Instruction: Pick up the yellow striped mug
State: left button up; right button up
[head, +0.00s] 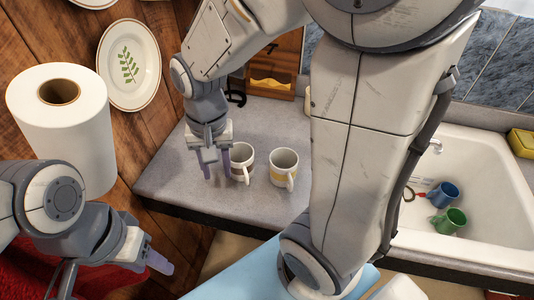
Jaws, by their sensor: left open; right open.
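The yellow striped mug (283,167) stands upright on the grey counter, white with a yellow band, its handle toward the front right. A second white mug (242,161) with a darker band stands just left of it. My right gripper (216,167) is open and empty, pointing down beside the second mug's left side. Its right finger is close to that mug; I cannot tell whether they touch. The second mug lies between this gripper and the yellow striped mug. My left gripper (156,260) is open at the lower left, off the counter, and partly hidden by its own arm.
A sink (483,185) at the right holds a blue mug (443,194) and a green mug (449,221). A paper roll (75,130) and a plate (128,65) are at the left. A wooden box (272,75) stands behind the mugs. The counter's left part (170,175) is clear.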

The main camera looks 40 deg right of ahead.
jog(key=w+d+f+m, duration=0.2)
jog(key=w+d+m, duration=0.2)
jog(key=d+m, duration=0.5)
jog(key=m, duration=0.5)
send_over(277, 159)
jog(key=shift+g, duration=0.3)
jog(key=f, duration=0.6)
jog(key=shift+w+a+p, duration=0.1)
jog(key=shift+w+p, duration=0.15)
jog(key=shift+p, duration=0.15)
jog(key=f, duration=0.1)
jog(key=f+p, duration=0.1)
jog(key=f, duration=0.3)
jog(key=shift+s+d+f+p, duration=0.1)
jog(key=shift+s+d+p, duration=0.15)
jog(key=shift+p, duration=0.1)
jog(key=shift+f, duration=0.45)
jog(key=shift+w, duration=0.1)
grip_shut()
